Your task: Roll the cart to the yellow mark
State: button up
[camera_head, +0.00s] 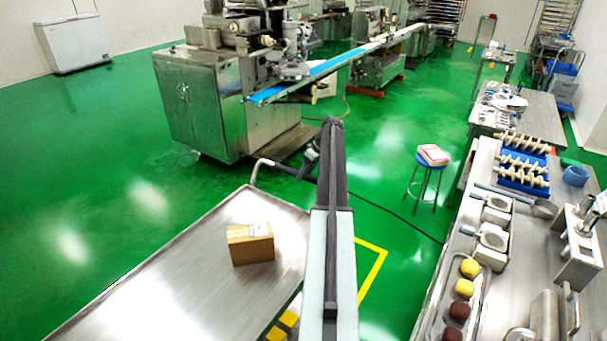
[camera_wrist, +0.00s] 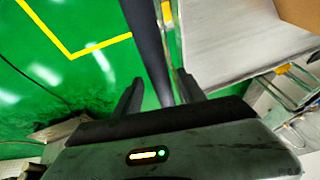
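The cart is a steel table-like top (camera_head: 150,270) at the lower left in the head view, with a bent tube handle (camera_head: 257,172) at its far right end. Its top also shows at the upper right in the wrist view (camera_wrist: 225,45). The yellow mark is an outline on the green floor (camera_head: 375,268), to the right of the cart; its corner shows in the wrist view (camera_wrist: 72,55). My gripper (camera_wrist: 160,92) has its two dark fingers apart, with a dark bar, apparently the handle's grip, between them. Green floor shows between bar and left finger. In the head view my arm hides part of this.
A cardboard box (camera_head: 250,244) sits on the cart. A blue stool (camera_head: 424,185) with a pink-and-white item stands beyond the mark. A steel worktable (camera_head: 520,255) runs along the right. The encrusting machine (camera_head: 205,105) stands beyond the cart. Open floor lies at left.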

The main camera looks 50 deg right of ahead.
jog(key=shift+r+p, duration=0.35)
jog(key=p+v, duration=0.6)
jog(key=v, duration=0.1)
jog(key=shift+d, duration=0.1)
